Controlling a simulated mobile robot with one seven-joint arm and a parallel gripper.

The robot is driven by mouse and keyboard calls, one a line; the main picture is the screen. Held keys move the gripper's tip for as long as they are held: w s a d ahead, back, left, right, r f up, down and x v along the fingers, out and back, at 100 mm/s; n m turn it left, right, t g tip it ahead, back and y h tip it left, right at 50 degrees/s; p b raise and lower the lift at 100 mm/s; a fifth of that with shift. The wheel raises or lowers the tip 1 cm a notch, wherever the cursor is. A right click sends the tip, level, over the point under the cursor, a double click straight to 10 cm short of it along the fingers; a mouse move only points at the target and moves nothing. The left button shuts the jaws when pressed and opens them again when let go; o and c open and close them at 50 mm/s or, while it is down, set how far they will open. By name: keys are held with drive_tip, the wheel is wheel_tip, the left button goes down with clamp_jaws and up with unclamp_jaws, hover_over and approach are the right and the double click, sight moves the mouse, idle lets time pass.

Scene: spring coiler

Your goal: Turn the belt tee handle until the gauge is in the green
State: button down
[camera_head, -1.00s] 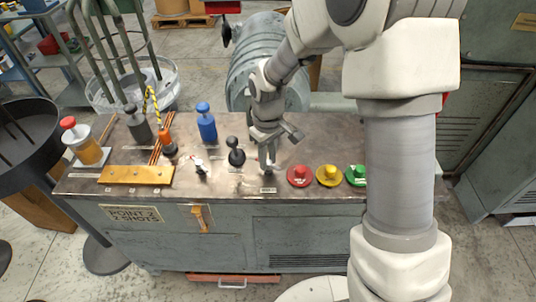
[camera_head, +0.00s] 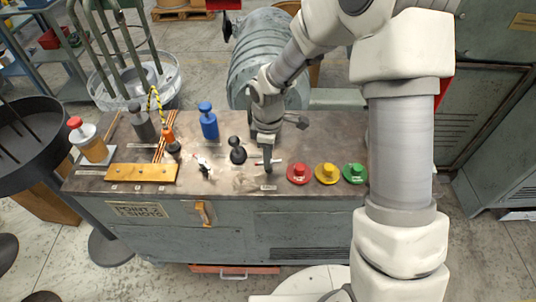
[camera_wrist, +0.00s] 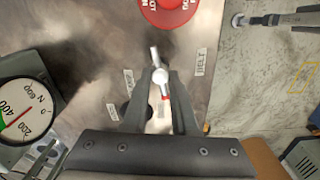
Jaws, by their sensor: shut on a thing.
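The belt tee handle (camera_wrist: 160,77) is a pale metal bar with a round hub and a red mark near one end. It stands beside the BELT label (camera_wrist: 201,64) in the wrist view. My gripper (camera_wrist: 161,88) points down at the panel, its two dark fingers shut on the tee handle. In the head view my gripper (camera_head: 267,166) is at the handle, left of the red knob, and covers part of it. The gauge (camera_wrist: 22,108) is a white dial cut off at the wrist view's left edge. Its red needle points between 200 and 400, apparently outside the green patch.
Red (camera_head: 300,173), yellow (camera_head: 327,173) and green (camera_head: 355,173) knobs stand right of my gripper. A black ball-topped lever (camera_head: 237,151) is close on its left.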

idle(0.4)
drive_tip(key=c, duration=0.7)
unclamp_jaws()
wheel_tip(320, 180, up, 17)
drive_tip(key=p, duration=0.3)
drive_tip(key=shift+r, duration=0.2)
